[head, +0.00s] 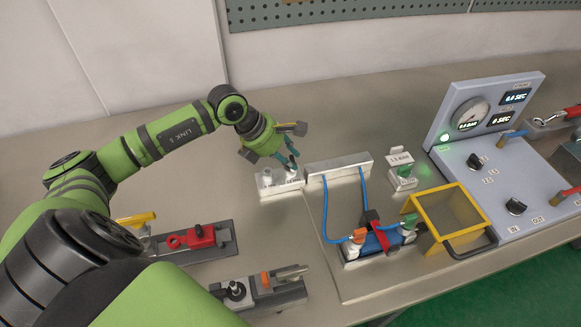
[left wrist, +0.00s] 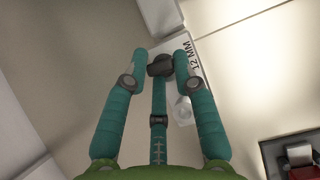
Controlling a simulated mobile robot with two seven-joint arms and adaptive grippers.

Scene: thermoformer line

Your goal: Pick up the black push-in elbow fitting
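The black push-in elbow fitting (left wrist: 160,67) shows as a dark piece between my left gripper's fingertips in the left wrist view. It is over the edge of a light block marked "12 MM" (left wrist: 190,85), with a pale, clear-looking fitting (left wrist: 182,112) beside it. My left gripper (head: 288,165) is low over this small block (head: 267,190) in the head view, where its fingers hide the elbow. Two teal fingers lie on either side of the elbow and a third runs up to it from below. I cannot tell whether they press on it. My right gripper is not in view.
A longer grey block (head: 340,165) with blue tubes stands just right of the small block. Further right are a yellow guard (head: 445,213) and a control panel (head: 495,125). Trays with red (head: 195,237) and orange (head: 267,280) parts lie nearer. Bare bench lies behind the blocks.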

